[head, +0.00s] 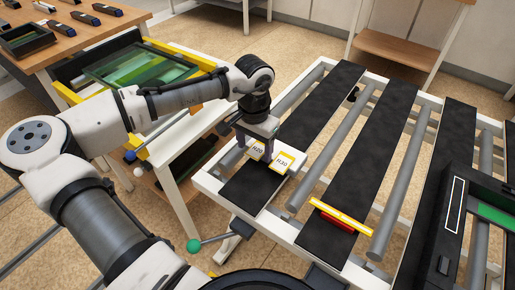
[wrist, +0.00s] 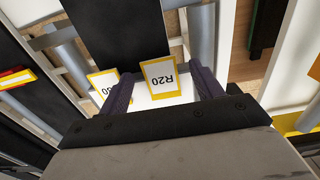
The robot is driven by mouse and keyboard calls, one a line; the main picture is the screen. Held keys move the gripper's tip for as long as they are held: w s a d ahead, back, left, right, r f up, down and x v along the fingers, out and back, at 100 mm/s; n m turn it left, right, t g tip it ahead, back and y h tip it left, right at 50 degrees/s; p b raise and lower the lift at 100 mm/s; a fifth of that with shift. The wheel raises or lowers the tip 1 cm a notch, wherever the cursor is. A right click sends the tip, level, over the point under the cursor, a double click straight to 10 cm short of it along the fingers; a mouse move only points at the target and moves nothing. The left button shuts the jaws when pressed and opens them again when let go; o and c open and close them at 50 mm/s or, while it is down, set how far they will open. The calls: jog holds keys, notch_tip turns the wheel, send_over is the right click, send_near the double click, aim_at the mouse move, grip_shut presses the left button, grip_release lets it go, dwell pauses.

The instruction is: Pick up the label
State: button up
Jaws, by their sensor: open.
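Two small white labels with yellow borders lie side by side at the near end of a black belt strip. One reads R20 (head: 257,150); the other (head: 284,161), to its right, appears to read R30. My gripper (head: 254,156) is open, pointing down over the R20 label. In the wrist view the R20 label (wrist: 161,77) shows upside down between the two spread fingers (wrist: 163,92), with nothing visibly clamped. The other label (wrist: 100,80) is partly hidden behind the left finger. I cannot tell the exact height of the fingertips above the labels.
The conveyor's white frame (head: 287,232) surrounds black strips and grey rollers (head: 384,222). A yellow and red bar (head: 340,217) lies across the neighbouring strip. A yellow-edged stand with a green glass pane (head: 140,65) is at left. A wooden table (head: 75,38) holds small dark items behind.

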jog(key=shift+f, duration=0.1)
jog(key=c, duration=0.9)
notch_tip(320, 180, up, 20)
jog(key=b, duration=0.2)
notch_tip(320, 180, up, 4)
jog(key=p, duration=0.5)
send_over(255, 152)
jog(key=shift+s, duration=0.15)
dwell(0.4)
